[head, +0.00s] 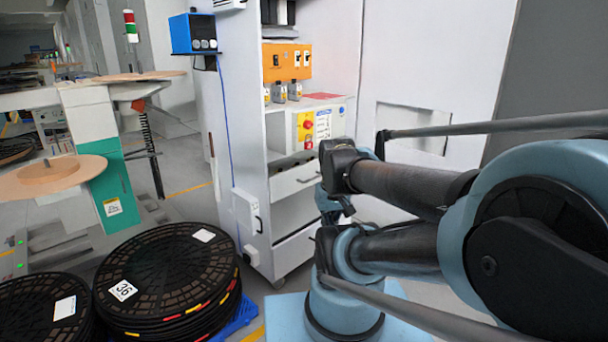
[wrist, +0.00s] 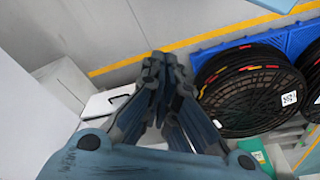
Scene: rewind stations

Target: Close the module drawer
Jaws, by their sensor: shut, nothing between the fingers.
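The white cabinet (head: 242,135) stands in the middle of the head view. A drawer front (head: 295,181) with a thin handle sits below its worktop and seems to stick out a little; how far I cannot tell. Another drawer front (head: 297,252) is near the bottom. My gripper (wrist: 160,58) is shut and empty in the wrist view, its fingertips together above the floor. A white part with a dark handle (wrist: 108,100) lies left of the fingers, partly hidden by them; I cannot tell whether it is the drawer. In the head view my arm covers the cabinet's right side.
Stacked black reels (head: 168,268) stand on a blue pallet (head: 240,318) left of the cabinet; they also show at right in the wrist view (wrist: 245,95). A white box (head: 246,212) is on the cabinet's side. Grey floor with a yellow line (wrist: 130,62) is clear beyond the fingers.

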